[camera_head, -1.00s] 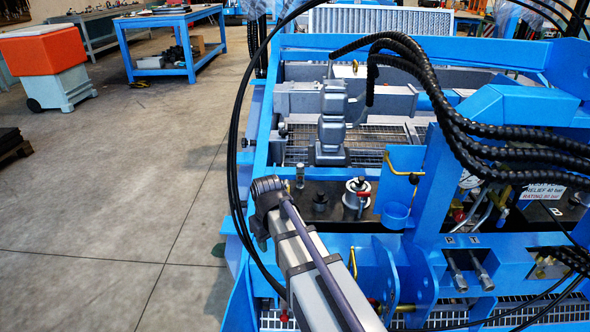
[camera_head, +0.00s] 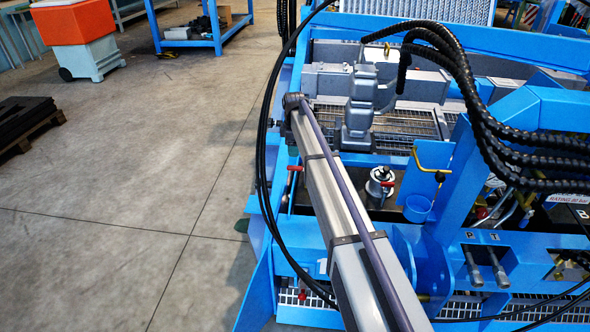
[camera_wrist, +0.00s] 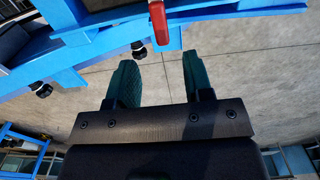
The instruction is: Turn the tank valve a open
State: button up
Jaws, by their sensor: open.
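A red valve handle (camera_wrist: 158,24) shows at the top middle of the wrist view, pointing down from the blue frame. My gripper (camera_wrist: 160,74) is open and empty, its two green fingers apart below the handle and not touching it. In the head view, a red lever (camera_head: 292,178) is at the left side of the blue frame, beside my arm. Another red handle (camera_head: 303,294) is low near the front. No label shows which one is valve a.
The blue machine frame (camera_head: 440,215) fills the right, with black hoses (camera_head: 480,120) arching over it. A silver tank cap (camera_head: 379,187) stands right of my arm. Black cables run along the left edge.

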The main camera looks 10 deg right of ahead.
aim_at(295, 167)
notch_tip(295, 167, down, 8)
jog(key=b, duration=0.6)
jog(key=shift+f+b, duration=0.15)
jog(key=shift+b, duration=0.15)
jog(key=shift+c, duration=0.2)
grip_shut()
